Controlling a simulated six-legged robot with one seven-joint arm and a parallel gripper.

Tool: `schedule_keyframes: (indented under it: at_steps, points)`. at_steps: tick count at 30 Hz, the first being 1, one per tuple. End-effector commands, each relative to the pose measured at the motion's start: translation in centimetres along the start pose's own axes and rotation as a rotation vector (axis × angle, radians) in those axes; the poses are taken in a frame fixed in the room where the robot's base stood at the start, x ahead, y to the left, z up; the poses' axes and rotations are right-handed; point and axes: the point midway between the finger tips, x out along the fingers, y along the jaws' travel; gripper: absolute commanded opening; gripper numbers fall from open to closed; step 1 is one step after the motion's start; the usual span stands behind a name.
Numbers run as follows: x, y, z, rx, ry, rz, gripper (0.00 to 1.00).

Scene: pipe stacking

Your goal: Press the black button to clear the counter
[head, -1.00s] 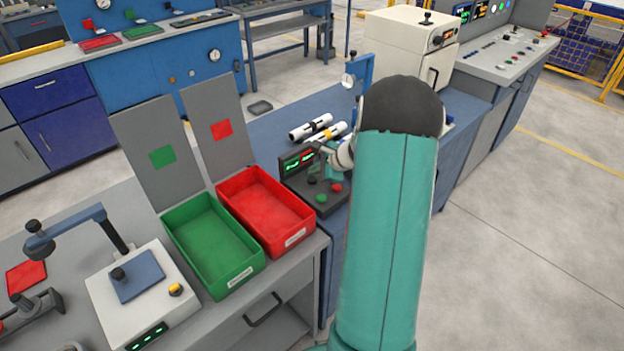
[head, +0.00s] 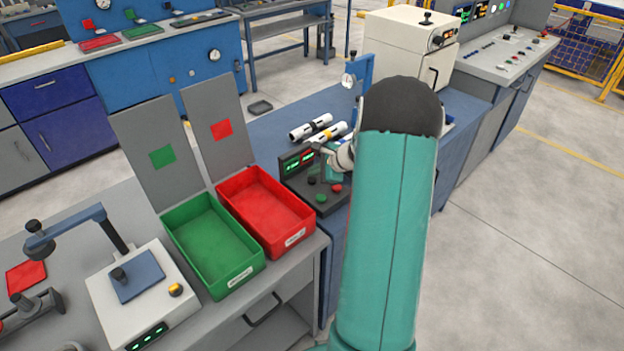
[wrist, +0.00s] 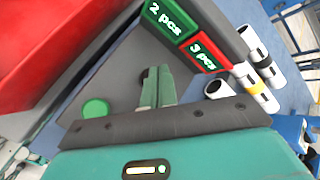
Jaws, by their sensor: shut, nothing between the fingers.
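The counter (head: 298,164) is a dark box on the blue bench, with a green and a red lit display. In the wrist view its green display (wrist: 168,18) reads "2 pcs" and its red display (wrist: 203,53) reads "3 pcs". The black button (head: 311,180) sits on its panel with a green button (head: 321,198) and a red button (head: 336,188). My gripper (wrist: 158,74) is shut and empty, over the panel. Its fingertips partly cover the black button (wrist: 144,76); I cannot tell whether they touch it. The green button also shows in the wrist view (wrist: 95,108).
A red bin (head: 265,211) and a green bin (head: 213,246) stand left of the counter. White pipes (head: 311,127) lie behind it, one with a yellow band. A blue stand with a gauge (head: 350,81) rises behind my arm.

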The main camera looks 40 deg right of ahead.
Motion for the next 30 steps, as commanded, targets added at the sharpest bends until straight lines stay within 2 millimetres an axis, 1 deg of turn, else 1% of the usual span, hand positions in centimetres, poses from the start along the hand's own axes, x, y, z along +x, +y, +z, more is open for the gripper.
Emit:
schedule_keyframes:
  at_steps: [3,30]
  points:
    - [0.28,0.21,-0.20,0.001,0.000,0.000,0.00]
    - [0.73,0.54,-0.53,0.001,0.000,0.000,0.00]
